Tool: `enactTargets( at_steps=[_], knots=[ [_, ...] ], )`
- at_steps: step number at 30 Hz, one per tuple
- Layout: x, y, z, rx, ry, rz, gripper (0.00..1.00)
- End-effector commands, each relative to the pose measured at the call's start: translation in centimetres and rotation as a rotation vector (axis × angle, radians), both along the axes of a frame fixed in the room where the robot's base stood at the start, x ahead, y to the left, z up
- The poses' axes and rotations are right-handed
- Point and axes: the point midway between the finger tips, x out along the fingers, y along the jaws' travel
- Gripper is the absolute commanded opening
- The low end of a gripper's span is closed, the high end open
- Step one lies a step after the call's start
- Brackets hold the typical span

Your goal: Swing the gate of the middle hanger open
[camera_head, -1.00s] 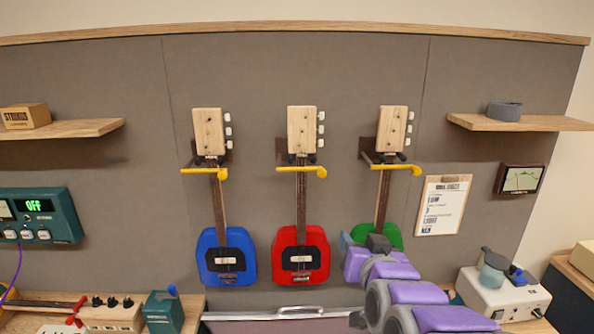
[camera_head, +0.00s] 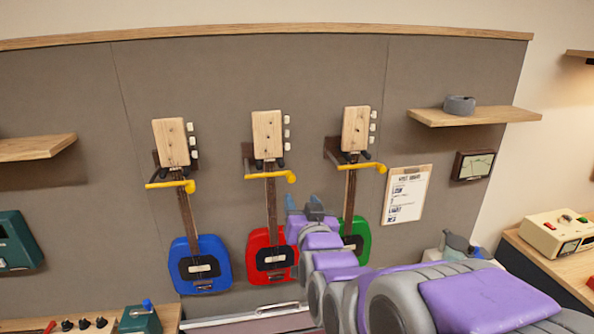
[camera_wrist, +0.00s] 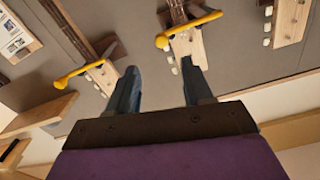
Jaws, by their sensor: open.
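The middle hanger (camera_head: 249,158) holds the red guitar (camera_head: 258,242) by its neck. Its yellow gate (camera_head: 270,176) lies across the front of the neck, with a knob at its right end. In the upside-down wrist view the gate (camera_wrist: 190,28) spans the neck, knob to the left, beyond my fingertips. My gripper (camera_head: 303,204) is open and empty, apart from the gate and below its knob in the head view. The fingers (camera_wrist: 160,76) show apart in the wrist view. My arm hides part of the red and green guitars.
The blue guitar (camera_head: 200,265) hangs on the left and the green guitar (camera_head: 361,232) on the right, each behind a yellow gate. A clipboard (camera_head: 407,194) and a shelf (camera_head: 475,116) are further right. The wall above the headstocks is clear.

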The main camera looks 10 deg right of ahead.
Motion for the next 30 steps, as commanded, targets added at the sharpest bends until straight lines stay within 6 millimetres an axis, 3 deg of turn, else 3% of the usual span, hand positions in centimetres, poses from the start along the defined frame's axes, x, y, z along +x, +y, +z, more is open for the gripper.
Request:
enactTargets(
  at_steps=[12, 24, 30],
  knots=[
    [3.0, -2.5, 0.3, 0.022, 0.006, -0.001, 0.51],
    [8.8, 0.1, -0.2, 0.004, 0.004, 0.003, 0.51],
    [10.8, -0.8, -0.1, 0.009, 0.003, 0.003, 0.51]
  ],
)
